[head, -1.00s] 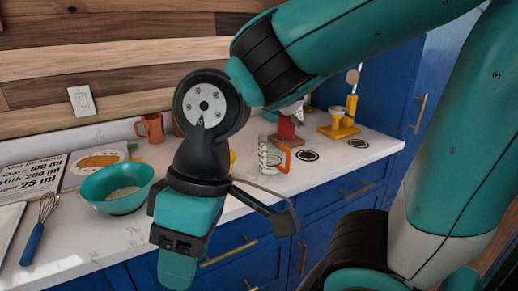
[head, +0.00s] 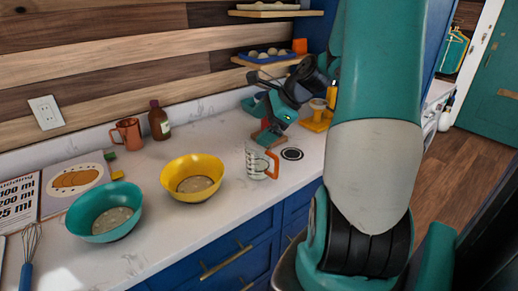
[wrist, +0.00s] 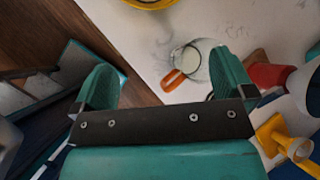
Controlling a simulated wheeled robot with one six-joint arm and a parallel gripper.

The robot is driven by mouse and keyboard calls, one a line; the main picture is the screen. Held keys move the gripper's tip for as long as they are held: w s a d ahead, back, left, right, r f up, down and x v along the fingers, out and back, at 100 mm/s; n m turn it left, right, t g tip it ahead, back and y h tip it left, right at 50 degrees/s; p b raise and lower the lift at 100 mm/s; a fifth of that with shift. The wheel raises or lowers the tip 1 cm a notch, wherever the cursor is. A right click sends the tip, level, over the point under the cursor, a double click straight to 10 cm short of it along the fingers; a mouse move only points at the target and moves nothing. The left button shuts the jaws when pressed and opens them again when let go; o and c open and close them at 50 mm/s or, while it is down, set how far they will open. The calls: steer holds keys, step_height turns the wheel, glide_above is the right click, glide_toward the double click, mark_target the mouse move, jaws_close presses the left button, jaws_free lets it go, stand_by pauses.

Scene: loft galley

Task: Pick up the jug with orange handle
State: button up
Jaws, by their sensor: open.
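The clear jug with the orange handle (head: 257,161) stands upright on the white counter in the head view, right of the yellow bowl. In the wrist view the jug (wrist: 195,58) is seen from above, its orange handle pointing down and left. My gripper (wrist: 165,76) is open and empty there, with its two teal fingers spread. The handle shows between them and the jug's body is nearer the right finger. In the head view my gripper (head: 270,106) is above and behind the jug, partly overlapping a red device. I see no contact with the jug.
The yellow bowl (head: 192,178) and teal bowl (head: 104,212) stand left of the jug. A copper mug (head: 127,134) and brown bottle (head: 159,121) are near the wall. The red device (wrist: 270,75) and yellow device (wrist: 281,138) stand close right of the jug.

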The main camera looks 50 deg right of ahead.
mark_target(270, 146)
steer(key=s+d+m+t+h+p, duration=0.1)
steer(key=s+d+m, duration=0.1)
steer(key=d+m, duration=0.25)
steer(key=s+d+m+t+h, duration=0.1)
steer(key=s+d+m, duration=0.2)
steer(key=d, duration=0.2)
steer(key=p+x, duration=0.2)
steer(key=x, duration=0.9)
steer(key=shift+w+a+f+p, duration=0.1)
steer(key=shift+w+f+p, duration=0.05)
steer(key=shift+f+p, duration=0.25)
steer(key=shift+p+x, duration=1.25)
steer(key=shift+x, duration=1.45)
steer(key=shift+a, duration=0.1)
steer(key=c, duration=1.1)
steer(key=shift+c, duration=0.2)
step_height(270, 146, up, 20)
steer(key=b, duration=0.3)
